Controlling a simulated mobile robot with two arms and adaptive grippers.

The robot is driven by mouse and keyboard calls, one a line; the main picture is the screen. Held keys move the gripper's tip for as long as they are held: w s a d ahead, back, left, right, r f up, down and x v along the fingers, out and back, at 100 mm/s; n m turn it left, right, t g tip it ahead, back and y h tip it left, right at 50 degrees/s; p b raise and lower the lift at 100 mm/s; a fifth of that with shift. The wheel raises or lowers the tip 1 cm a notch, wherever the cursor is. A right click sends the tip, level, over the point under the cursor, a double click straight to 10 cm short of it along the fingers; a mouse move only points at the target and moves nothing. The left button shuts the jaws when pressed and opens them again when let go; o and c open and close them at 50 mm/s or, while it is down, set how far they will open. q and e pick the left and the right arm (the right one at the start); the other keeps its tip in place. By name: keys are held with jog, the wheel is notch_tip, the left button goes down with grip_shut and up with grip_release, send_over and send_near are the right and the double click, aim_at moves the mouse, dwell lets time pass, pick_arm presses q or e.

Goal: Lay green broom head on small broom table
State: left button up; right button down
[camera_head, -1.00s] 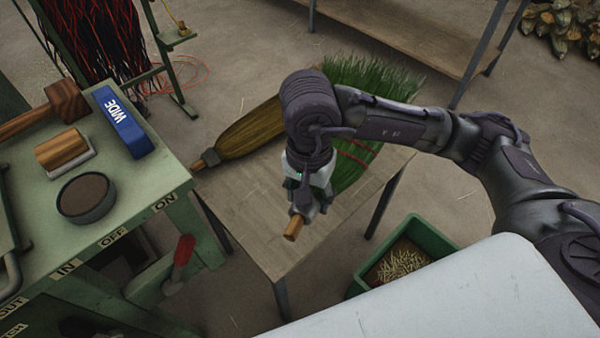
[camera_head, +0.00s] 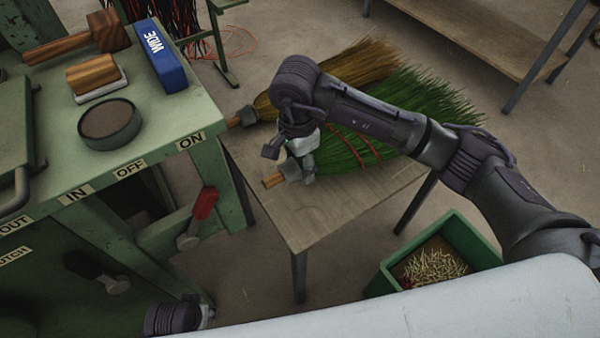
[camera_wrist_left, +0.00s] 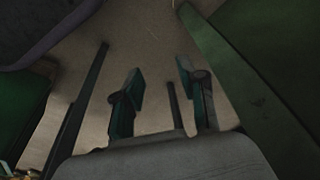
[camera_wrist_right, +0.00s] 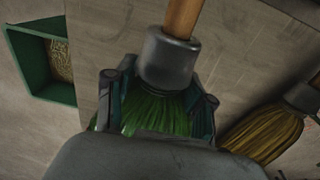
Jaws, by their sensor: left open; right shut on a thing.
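The green broom head (camera_head: 345,150) lies along the small broom table (camera_head: 320,215), its handle stub toward the table's left edge and its bristles fanning to the upper right. It looks flat; whether it fully touches the top cannot be told. My right gripper (camera_head: 297,165) is shut on it just behind the grey collar. In the right wrist view the fingers (camera_wrist_right: 160,105) sit on both sides of the green bristles (camera_wrist_right: 155,115). My left gripper (camera_wrist_left: 160,88) is open and empty in its wrist view.
A yellow broom head (camera_head: 345,72) lies beside the green one at the table's far side. A green bin (camera_head: 385,280) stands at the table's right. A green machine with a red lever (camera_head: 204,205) and blue box (camera_head: 160,55) is left. The table's near part is bare.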

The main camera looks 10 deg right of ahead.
aim_at(299, 183)
jog(key=shift+w+f, duration=0.15)
jog(key=shift+w, duration=0.05)
notch_tip(299, 183, down, 4)
jog(key=shift+r, duration=0.1)
pick_arm(q)
jog(key=shift+w+r, duration=0.1)
jog(key=shift+r, duration=0.8)
jog(key=shift+b, duration=0.35)
pick_arm(e)
jog(key=shift+f, duration=0.2)
jog(key=shift+c, duration=2.1)
grip_release()
pick_arm(q)
jog(key=shift+r, duration=0.35)
